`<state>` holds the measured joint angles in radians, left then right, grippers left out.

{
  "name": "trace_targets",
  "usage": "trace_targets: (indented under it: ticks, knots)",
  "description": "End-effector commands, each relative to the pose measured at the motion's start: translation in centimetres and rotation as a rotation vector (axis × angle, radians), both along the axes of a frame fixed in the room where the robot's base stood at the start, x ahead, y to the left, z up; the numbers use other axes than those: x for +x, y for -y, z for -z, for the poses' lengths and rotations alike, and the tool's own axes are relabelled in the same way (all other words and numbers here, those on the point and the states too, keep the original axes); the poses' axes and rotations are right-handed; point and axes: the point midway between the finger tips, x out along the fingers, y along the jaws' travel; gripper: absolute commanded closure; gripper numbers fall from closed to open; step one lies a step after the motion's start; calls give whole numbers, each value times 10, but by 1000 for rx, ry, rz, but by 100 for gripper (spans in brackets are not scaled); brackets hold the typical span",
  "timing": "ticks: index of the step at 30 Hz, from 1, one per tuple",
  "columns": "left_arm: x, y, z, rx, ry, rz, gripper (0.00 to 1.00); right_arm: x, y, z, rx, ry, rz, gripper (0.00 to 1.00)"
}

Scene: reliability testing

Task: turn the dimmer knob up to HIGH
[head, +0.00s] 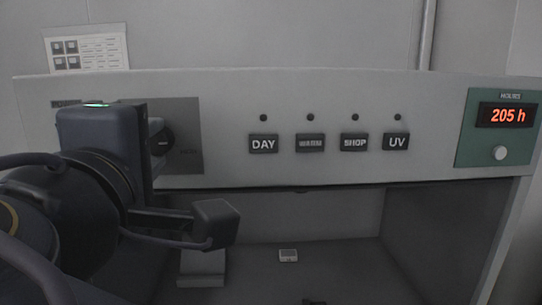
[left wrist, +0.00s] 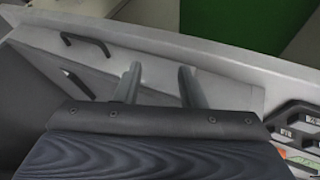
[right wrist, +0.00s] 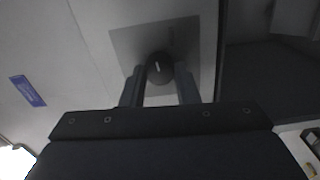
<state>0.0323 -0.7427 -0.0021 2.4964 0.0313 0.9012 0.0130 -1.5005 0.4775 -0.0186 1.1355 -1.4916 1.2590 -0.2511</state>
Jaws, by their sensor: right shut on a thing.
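The dark round dimmer knob (head: 163,143) sits on a grey plate (head: 188,118) at the left end of the light panel. In the head view it is partly hidden behind my right gripper (head: 157,138). The right wrist view shows the knob (right wrist: 160,67) between the two fingertips of my right gripper (right wrist: 160,78), which is shut on it. A short pale mark shows on the knob's face. The plate's lettering is hidden or too blurred to read. My left gripper (left wrist: 160,75) shows in the left wrist view with its fingers apart and nothing between them.
To the right on the panel are buttons marked DAY (head: 263,144), SHOP (head: 354,143) and UV (head: 396,142), with small dark dots above. A green hours display (head: 506,115) reads 205 h.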

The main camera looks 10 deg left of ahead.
Motion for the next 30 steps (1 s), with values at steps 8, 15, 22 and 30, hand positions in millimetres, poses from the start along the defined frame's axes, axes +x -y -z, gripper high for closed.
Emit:
trace_targets:
  ticks: [8, 15, 22, 30]
  knots:
    - [0, 0, 19, 0, 0, 0, 64, 0, 0, 3, 248, -61, 1, 95]
    - [0, 0, 28, 0, 0, 0, 64, 0, 0, 2, 418, -103, 1, 95]
    - [0, 0, 34, 0, 0, 0, 64, 0, 0, 1, 520, -127, 2, 95]
    - [0, 0, 35, 0, 0, 0, 64, 0, 0, 1, 567, -139, 2, 95]
